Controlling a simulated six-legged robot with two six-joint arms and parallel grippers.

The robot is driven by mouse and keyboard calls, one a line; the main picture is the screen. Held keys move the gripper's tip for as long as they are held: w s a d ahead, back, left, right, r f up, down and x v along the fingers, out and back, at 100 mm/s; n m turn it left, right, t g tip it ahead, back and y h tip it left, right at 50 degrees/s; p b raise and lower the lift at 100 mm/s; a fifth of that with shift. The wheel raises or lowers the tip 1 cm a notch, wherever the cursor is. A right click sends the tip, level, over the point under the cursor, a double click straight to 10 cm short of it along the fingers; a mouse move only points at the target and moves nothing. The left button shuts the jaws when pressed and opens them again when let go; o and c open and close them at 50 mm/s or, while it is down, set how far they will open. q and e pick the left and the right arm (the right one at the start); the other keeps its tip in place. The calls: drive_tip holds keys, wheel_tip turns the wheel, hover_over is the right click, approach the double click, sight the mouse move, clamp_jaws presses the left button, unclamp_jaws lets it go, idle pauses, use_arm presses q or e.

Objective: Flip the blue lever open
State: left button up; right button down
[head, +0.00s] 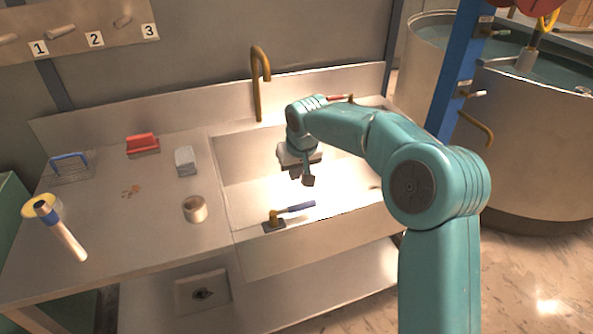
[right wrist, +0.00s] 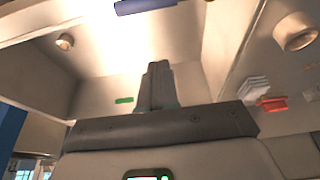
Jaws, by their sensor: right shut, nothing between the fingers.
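The blue lever (head: 296,208) sits on a small brass valve (head: 274,215) on the front rim of the sink. Its handle lies nearly level and points right. Part of its blue handle also shows at the top edge of the right wrist view (right wrist: 145,5). My right gripper (head: 308,181) hangs over the sink basin, above and a little behind the handle, with a visible gap to it. Its fingers are together in the right wrist view (right wrist: 157,84), with nothing between them. My left gripper is not in view.
The sink (head: 240,144) has a tall brass faucet (head: 258,90) behind it. On the counter left of it are a tape roll (head: 195,209), grey sponges (head: 185,161), a red brush (head: 142,145) and a wire rack (head: 70,166). A blue post (head: 459,75) stands at right.

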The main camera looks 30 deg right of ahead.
sight(292, 211)
drive_tip(key=f, duration=0.2)
drive_tip(key=s+f, duration=0.1)
drive_tip(key=f, duration=0.1)
drive_tip(key=f+p, duration=0.1)
drive_tip(key=f, duration=0.1)
drive_tip(key=shift+s+a+f, duration=0.15)
drive_tip(key=shift+s+f, duration=0.15)
drive_tip(key=shift+s, duration=0.05)
drive_tip(key=shift+w+f, duration=0.1)
drive_tip(key=shift+f, duration=0.05)
